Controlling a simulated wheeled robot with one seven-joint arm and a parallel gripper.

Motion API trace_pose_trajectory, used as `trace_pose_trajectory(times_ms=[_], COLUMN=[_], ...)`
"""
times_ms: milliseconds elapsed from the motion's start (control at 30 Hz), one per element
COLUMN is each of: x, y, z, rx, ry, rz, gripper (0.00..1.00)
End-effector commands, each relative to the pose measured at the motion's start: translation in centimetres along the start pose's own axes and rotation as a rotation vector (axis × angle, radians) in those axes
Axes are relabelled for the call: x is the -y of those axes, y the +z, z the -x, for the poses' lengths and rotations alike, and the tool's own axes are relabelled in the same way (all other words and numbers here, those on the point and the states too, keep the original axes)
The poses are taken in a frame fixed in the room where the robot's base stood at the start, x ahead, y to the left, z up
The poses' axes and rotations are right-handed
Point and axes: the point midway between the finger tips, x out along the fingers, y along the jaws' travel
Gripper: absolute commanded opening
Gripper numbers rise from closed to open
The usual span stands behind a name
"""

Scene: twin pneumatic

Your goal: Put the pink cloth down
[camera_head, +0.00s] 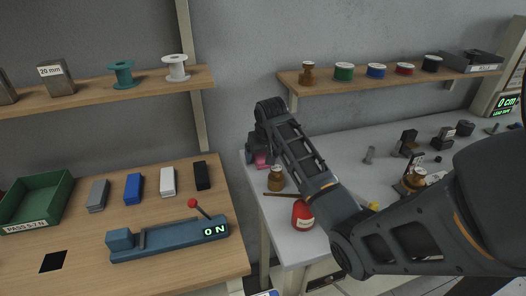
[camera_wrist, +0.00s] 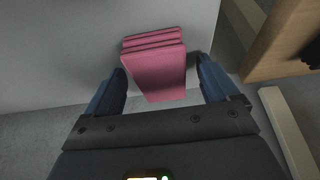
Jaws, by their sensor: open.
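The pink cloth (camera_wrist: 157,72) is a folded stack in the wrist view, lying on the grey table top near its edge. It sits between the two spread fingers of my gripper (camera_wrist: 158,88), with a gap visible on each side. In the head view only a small part of the pink cloth (camera_head: 261,161) shows beside my gripper (camera_head: 256,155), at the left end of the grey table. My gripper is open. My arm hides part of the table behind it.
A brown jar (camera_head: 276,180) and a red container (camera_head: 302,214) stand on the grey table (camera_head: 340,150) close to my arm. A wooden bench (camera_head: 75,222) is to the left, across a gap, with a blue device (camera_head: 165,240) on it. Shelves hang above.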

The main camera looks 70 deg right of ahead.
Motion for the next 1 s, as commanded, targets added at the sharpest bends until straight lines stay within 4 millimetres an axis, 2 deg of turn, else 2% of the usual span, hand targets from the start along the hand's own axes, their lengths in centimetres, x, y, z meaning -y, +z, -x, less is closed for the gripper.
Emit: trace_pose_trajectory(times_ms=[167, 600, 800, 1000], x=[0.1, 0.1, 0.0, 0.0], y=[-0.1, -0.1, -0.1, -0.1], z=[1.7, 10.1, 11.8, 12.1], rx=[-0.003, -0.004, -0.002, -0.001], ry=[-0.001, -0.001, -0.001, 0.0], rz=[0.001, 0.001, 0.001, 0.0], gripper=[0.88, 0.88, 0.88, 0.88])
